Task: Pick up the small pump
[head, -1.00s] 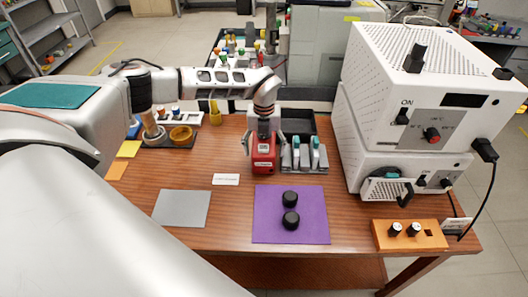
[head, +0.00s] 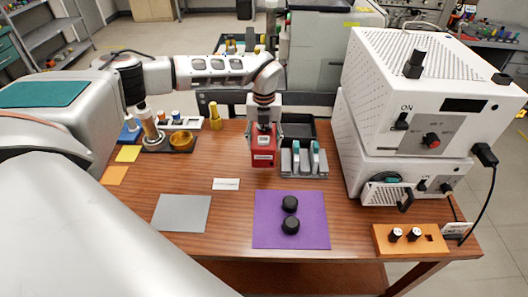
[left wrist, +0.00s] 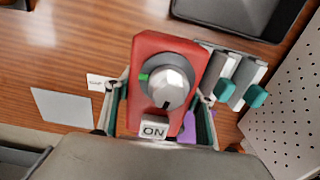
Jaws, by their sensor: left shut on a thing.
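The small pump is a red box (head: 263,159) with a white label on the front. In the left wrist view the pump (left wrist: 165,60) shows a silver knob, a green mark and a white ON tag. My left gripper (head: 263,137) comes down on the pump from above. Its fingers (left wrist: 161,112) lie along both sides of the pump, shut on it. The pump looks upright, and a gap under it cannot be clearly made out. My right gripper is not in view.
A grey rack (head: 304,172) with teal-topped parts stands close right of the pump. A black tray (head: 300,127) is behind it. A white machine (head: 370,165) fills the right side. A purple mat (head: 262,235) with two black knobs lies in front. The table's left middle is clear.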

